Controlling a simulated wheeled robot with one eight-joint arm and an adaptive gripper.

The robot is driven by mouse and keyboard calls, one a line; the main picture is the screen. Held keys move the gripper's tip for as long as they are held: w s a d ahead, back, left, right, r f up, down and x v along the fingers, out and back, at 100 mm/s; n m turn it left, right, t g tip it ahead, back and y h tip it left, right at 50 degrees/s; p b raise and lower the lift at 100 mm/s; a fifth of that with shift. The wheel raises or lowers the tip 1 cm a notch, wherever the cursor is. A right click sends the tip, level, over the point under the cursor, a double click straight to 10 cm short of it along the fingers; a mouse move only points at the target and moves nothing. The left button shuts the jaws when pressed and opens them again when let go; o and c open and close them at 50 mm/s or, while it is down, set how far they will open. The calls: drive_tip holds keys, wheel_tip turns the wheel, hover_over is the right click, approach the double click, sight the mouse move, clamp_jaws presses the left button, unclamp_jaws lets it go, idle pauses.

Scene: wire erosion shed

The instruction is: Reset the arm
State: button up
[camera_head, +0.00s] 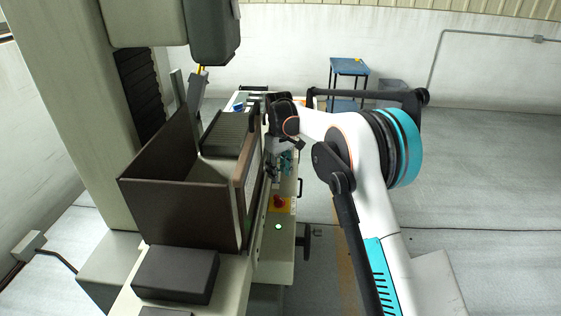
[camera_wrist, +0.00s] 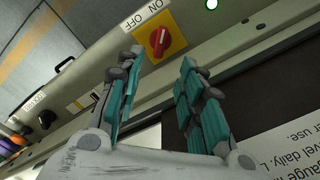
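My arm reaches from the right of the head view towards the machine. My gripper (camera_head: 285,163) hangs at the machine's front side, partly hidden by the arm's wrist. In the wrist view my gripper (camera_wrist: 157,75) has its two teal-padded fingers apart, with nothing between them. Beyond the fingertips is the machine's front panel with a red rotary switch (camera_wrist: 159,41) on a yellow plate, marked ON and OFF. The switch also shows in the head view (camera_head: 278,202), below my gripper. I cannot tell the exact gap between fingers and panel.
The wire erosion machine (camera_head: 180,205) with its brown-walled tank fills the left. A green lamp (camera_head: 278,227) and a handwheel (camera_head: 306,242) are on its front. A blue table (camera_head: 349,66) stands at the back. Floor (camera_head: 490,170) at the right is clear.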

drive_tip(key=s+d+r+m+t, duration=0.2)
drive_tip(key=s+d+r, duration=0.6)
drive_tip(key=s+r, duration=0.2)
drive_tip(key=s+d+r+m+t, duration=0.2)
drive_tip(key=s+d+r, duration=0.5)
drive_tip(key=s+r, duration=0.3)
drive_tip(key=s+d+f+m+t, duration=0.1)
drive_tip(key=s+d, duration=0.3)
drive_tip(key=s, duration=0.8)
drive_tip(key=s+d+f+m+t, duration=0.2)
drive_tip(key=s+d+f+m, duration=0.1)
drive_tip(key=s, duration=0.8)
drive_tip(key=shift+s+d+f, duration=0.4)
drive_tip(key=shift+d+f, duration=0.2)
drive_tip(key=shift+d, duration=0.4)
drive_tip(key=shift+a, duration=0.1)
